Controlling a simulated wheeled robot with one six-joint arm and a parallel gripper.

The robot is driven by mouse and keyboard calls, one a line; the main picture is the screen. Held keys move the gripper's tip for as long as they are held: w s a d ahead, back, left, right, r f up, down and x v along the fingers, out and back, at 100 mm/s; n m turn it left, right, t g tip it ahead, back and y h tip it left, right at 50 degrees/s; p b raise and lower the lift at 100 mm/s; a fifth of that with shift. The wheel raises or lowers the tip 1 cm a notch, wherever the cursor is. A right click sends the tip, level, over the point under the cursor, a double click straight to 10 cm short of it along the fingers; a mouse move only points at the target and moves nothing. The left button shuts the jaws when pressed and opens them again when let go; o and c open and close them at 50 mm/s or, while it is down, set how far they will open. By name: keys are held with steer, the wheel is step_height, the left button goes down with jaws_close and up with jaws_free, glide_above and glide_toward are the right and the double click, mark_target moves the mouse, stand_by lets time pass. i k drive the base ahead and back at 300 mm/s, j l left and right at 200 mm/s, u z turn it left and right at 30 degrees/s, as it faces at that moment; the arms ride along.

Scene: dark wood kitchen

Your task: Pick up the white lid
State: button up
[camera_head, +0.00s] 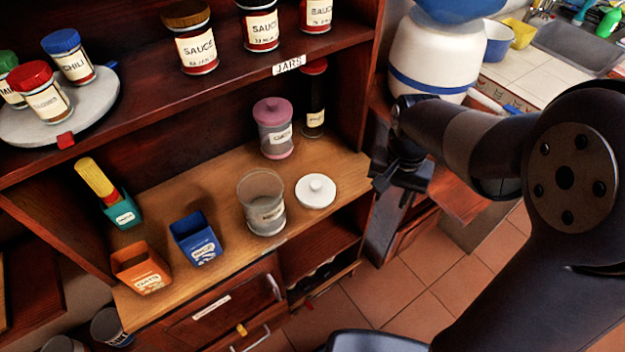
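The white lid (315,191) is a round disc with a small knob on top. It lies flat, knob up, on the wooden counter (222,285) near its right end. An open glass jar (262,203) stands just left of it. My gripper (392,190) is to the right of the lid, past the counter's right end, apart from it and seemingly higher. It points downward and looks dark. Its fingers are small and dark here, so their opening is unclear. I see nothing held in it.
A pink-lidded jar (274,128) and a dark bottle (314,100) stand behind the lid. Blue (195,238), orange (141,267) and teal (123,211) boxes stand to the left. A shelf (232,78) with sauce jars hangs above. Tiled floor (400,287) is open at lower right.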

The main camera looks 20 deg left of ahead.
mark_target(314, 190)
steer(key=i+l+u, duration=0.15)
steer(key=u, duration=0.25)
steer(key=i+l+u, duration=0.15)
steer(key=u, duration=0.2)
steer(key=i+l+u, duration=0.15)
steer(key=u, duration=0.25)
steer(key=i+l, duration=0.1)
steer(key=i, duration=0.1)
